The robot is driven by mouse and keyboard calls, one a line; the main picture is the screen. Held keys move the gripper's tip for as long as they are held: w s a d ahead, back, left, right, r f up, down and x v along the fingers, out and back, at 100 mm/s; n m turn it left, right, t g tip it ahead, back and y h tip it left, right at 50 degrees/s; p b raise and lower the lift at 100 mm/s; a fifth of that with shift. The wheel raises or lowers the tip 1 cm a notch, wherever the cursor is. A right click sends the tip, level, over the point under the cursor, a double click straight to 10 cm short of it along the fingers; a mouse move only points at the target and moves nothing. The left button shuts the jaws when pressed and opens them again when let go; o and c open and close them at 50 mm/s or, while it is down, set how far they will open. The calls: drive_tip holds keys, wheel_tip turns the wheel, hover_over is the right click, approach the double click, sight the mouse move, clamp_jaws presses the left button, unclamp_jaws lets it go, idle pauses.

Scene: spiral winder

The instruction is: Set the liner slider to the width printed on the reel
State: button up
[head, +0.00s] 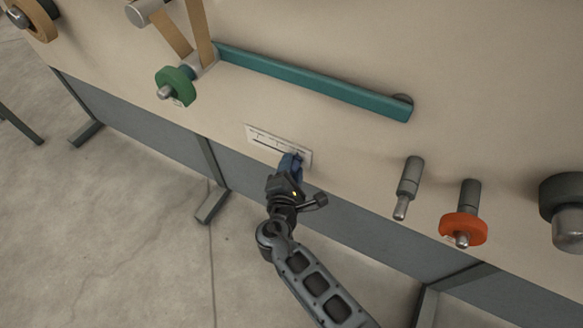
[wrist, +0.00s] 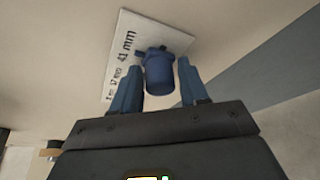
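The liner slider's blue knob (wrist: 160,72) stands out from a white scale plate (wrist: 122,45) near the mark that reads 41 mm. The lower marks are small; one seems to read 17 mm. In the head view the scale plate (head: 264,141) is on the panel's lower part, with my gripper (head: 291,160) at its right end. My gripper's fingers (wrist: 160,88) stand either side of the knob, with narrow gaps showing. A green reel (head: 175,86) and an orange reel (head: 463,228) sit on spindles; each has a small pale label, too small to read.
A teal bar (head: 310,82) runs across the panel above the scale. A bare grey spindle (head: 408,188) and a dark roller (head: 565,208) stick out at the right. Tan tape (head: 201,32) runs at upper left. The floor in front is clear.

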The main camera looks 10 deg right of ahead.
clamp_jaws()
drive_tip(key=w+a+b, duration=0.2)
drive_tip(key=a, duration=0.1)
drive_tip(key=w+a+b, duration=0.2)
drive_tip(key=a+b, duration=0.1)
drive_tip(key=w+a+b, duration=0.2)
drive_tip(key=a, duration=0.1)
drive_tip(key=shift+a+f, duration=0.2)
drive_tip(key=shift+f, duration=0.1)
drive_tip(key=shift+w+a+r+b, duration=0.3)
drive_tip(key=shift+w+a+b, duration=0.1)
drive_tip(key=shift+a, duration=0.1)
drive_tip(key=shift+o, duration=1.4)
unclamp_jaws()
drive_tip(key=p+v, duration=0.2)
drive_tip(key=v, duration=0.6)
drive_tip(key=shift+w, duration=0.1)
